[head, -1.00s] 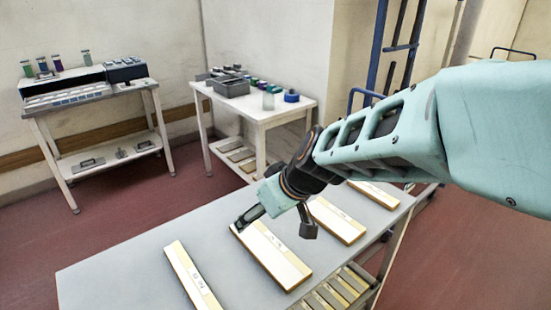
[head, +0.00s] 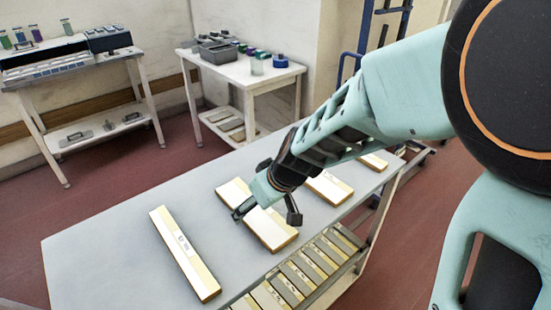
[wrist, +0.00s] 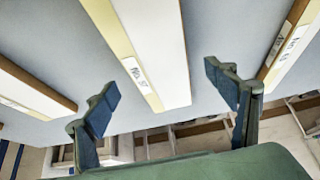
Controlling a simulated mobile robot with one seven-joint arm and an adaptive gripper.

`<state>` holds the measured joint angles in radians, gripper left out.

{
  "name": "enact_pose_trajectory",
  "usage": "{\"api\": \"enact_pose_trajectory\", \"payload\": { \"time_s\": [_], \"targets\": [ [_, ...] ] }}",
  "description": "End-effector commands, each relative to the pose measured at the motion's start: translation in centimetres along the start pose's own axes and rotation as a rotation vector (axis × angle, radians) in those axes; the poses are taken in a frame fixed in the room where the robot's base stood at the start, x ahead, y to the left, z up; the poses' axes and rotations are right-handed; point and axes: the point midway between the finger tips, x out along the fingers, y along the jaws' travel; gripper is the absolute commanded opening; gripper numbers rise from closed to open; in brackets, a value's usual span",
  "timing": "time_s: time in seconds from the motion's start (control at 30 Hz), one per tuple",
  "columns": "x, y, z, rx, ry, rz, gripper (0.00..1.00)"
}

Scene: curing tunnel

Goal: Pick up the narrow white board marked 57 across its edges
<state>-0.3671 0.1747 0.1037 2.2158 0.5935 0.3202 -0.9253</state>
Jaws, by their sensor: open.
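Several white boards with yellowish strips lie spaced apart on the grey table (head: 105,240). A long, narrow, labelled one (head: 190,262) lies at the left; its number is too small to read surely. My gripper (head: 267,211) is over the second board (head: 270,231), covering part of it. In the wrist view the open gripper (wrist: 160,82) has its fingers either side of a white board (wrist: 160,40), apart from it. That board's label (wrist: 137,75) is upside-down-looking and not surely legible. Whether this is board 57 I cannot tell.
Two more boards lie to the right, a nearer one (head: 328,188) and a farther one (head: 374,162). Several boards fill a shelf (head: 310,265) under the table's front edge. A white side table (head: 240,70) with containers stands behind. The table's left part is clear.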

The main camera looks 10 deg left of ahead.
Motion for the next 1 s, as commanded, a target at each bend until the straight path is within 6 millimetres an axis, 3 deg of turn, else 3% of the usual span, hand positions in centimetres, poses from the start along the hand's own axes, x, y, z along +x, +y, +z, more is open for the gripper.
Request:
{"api": "enact_pose_trajectory", "payload": {
  "time_s": [0.17, 0.47, 0.9, 1.0],
  "targets": [
    [2.4, 0.0, 0.0, -0.001, -0.001, -0.001, 0.78],
    [2.7, 0.1, -0.1, -0.001, 0.002, 0.001, 0.78],
    [2.7, 0.1, -0.1, 0.0, 0.001, 0.001, 0.3],
    [2.6, 0.1, -0.2, 0.0, 0.002, 0.001, 0.29]
  ]
}}
